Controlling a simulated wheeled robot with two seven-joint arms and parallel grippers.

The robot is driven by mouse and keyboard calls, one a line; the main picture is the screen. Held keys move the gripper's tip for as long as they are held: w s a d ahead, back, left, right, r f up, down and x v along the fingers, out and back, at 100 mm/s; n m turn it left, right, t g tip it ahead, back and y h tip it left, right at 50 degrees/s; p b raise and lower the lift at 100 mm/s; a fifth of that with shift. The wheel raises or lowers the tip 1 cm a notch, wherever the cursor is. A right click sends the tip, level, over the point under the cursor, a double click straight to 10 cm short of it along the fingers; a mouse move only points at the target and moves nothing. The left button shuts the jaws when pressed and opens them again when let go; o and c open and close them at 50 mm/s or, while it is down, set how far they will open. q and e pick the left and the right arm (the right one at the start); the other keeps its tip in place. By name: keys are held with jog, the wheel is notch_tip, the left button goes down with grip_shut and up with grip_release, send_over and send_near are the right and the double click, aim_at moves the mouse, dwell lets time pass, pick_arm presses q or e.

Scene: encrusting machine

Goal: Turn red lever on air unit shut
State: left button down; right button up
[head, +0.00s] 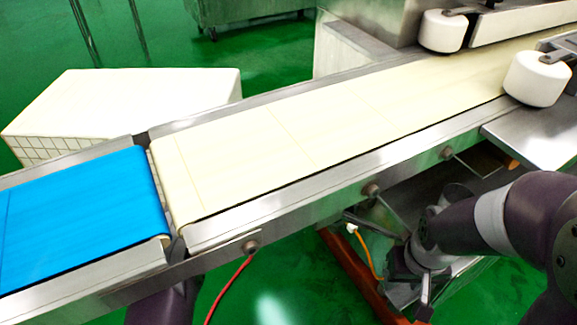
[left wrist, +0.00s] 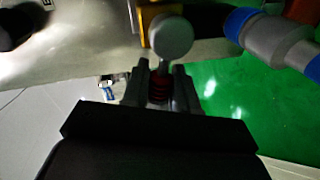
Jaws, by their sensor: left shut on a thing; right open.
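In the left wrist view my left gripper (left wrist: 160,76) has its two dark fingers closed on a small dark red piece, which I take to be the red lever (left wrist: 158,89). A round grey knob or cap (left wrist: 172,37) and a yellow-orange part (left wrist: 148,18) sit just beyond the fingertips. The lever's exact angle is hard to tell in the dim light. In the head view my left gripper and the air unit are hidden below the conveyor. My right gripper (head: 390,262) is open and empty, in front of the conveyor at lower right.
A conveyor with a cream belt (head: 290,130) and a blue belt (head: 85,205) crosses the head view. A red hose (head: 228,287) and an orange cable (head: 366,252) hang below its frame. A blue-and-grey pipe fitting (left wrist: 275,42) is close right of the left gripper. Green floor lies beneath.

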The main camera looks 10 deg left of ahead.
pick_arm(q)
jog(key=shift+w+a+f+n+b, duration=0.15)
jog(key=shift+n+b, duration=0.1)
jog(key=shift+n, duration=0.25)
jog(key=shift+w+a+f+n+b, duration=0.1)
jog(key=shift+f+n+b, duration=0.1)
jog(key=shift+n, duration=0.3)
jog(key=c, duration=1.1)
grip_release()
jog(key=shift+o, duration=0.6)
jog(key=shift+f, duration=0.1)
jog(key=p+v, duration=0.6)
jog(key=v, duration=0.6)
jog(key=shift+a+p, duration=0.3)
